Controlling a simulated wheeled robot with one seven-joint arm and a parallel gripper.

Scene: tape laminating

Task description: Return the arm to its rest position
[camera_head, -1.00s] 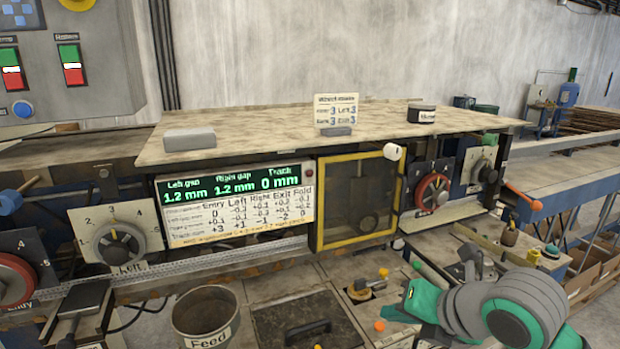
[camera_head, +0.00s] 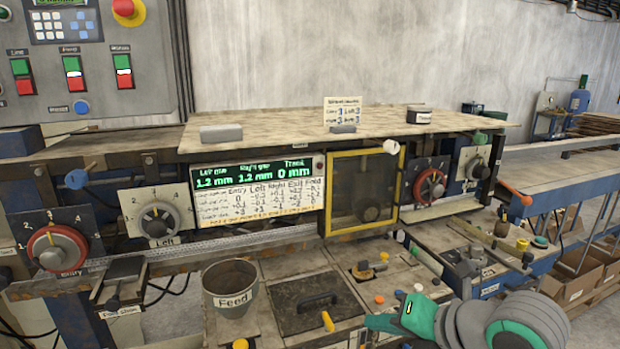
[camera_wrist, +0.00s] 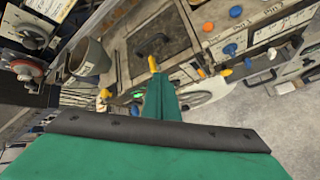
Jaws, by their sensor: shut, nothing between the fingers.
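My gripper (camera_head: 372,321) is at the lower right of the head view, green, with its grey arm behind it to the right. Its tip points left, in front of the lower panel with the small knobs. In the wrist view the green fingers (camera_wrist: 160,97) are together with nothing between them. They point over the panel beside a yellow handle (camera_wrist: 153,64), which also shows in the head view (camera_head: 328,321). I cannot tell how far the fingertips are from that handle.
A grey Feed bin (camera_head: 231,291) stands left of a dark hatch (camera_head: 305,296). The machine's display (camera_head: 257,189), a yellow-framed window (camera_head: 361,192) and several dials, such as the Entry dial (camera_head: 51,248), line the front. Grey floor is clear at the right of the wrist view.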

